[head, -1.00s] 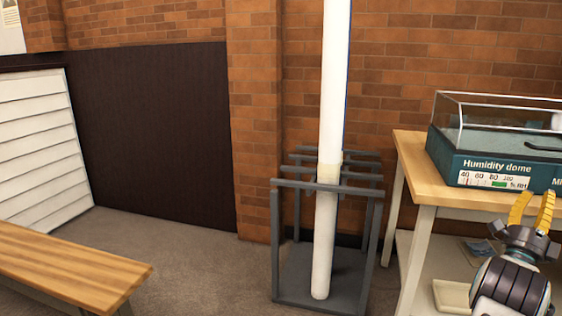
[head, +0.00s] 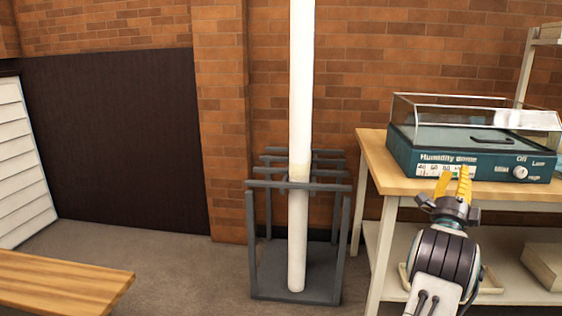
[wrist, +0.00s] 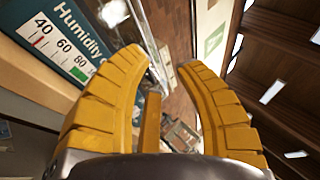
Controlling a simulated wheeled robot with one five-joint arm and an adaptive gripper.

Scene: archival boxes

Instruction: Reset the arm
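My gripper (head: 454,182) has yellow fingers and points upward in front of the bench at the right of the head view. In the wrist view its two curved fingers (wrist: 163,60) stand apart with a gap between their tips, and nothing is held between them. The teal humidity dome box (head: 470,150) with a clear lid sits on the bench behind the fingers. Its printed humidity scale (wrist: 60,42) shows at the upper left of the wrist view. I cannot tell how close the fingers are to the box.
A wooden-topped bench (head: 378,160) with a lower shelf stands at the right. A grey rack (head: 298,187) holds a tall white tube (head: 299,90) upright. A slatted wooden bench (head: 60,285) is at the lower left. Carpet between the slatted bench and rack is clear.

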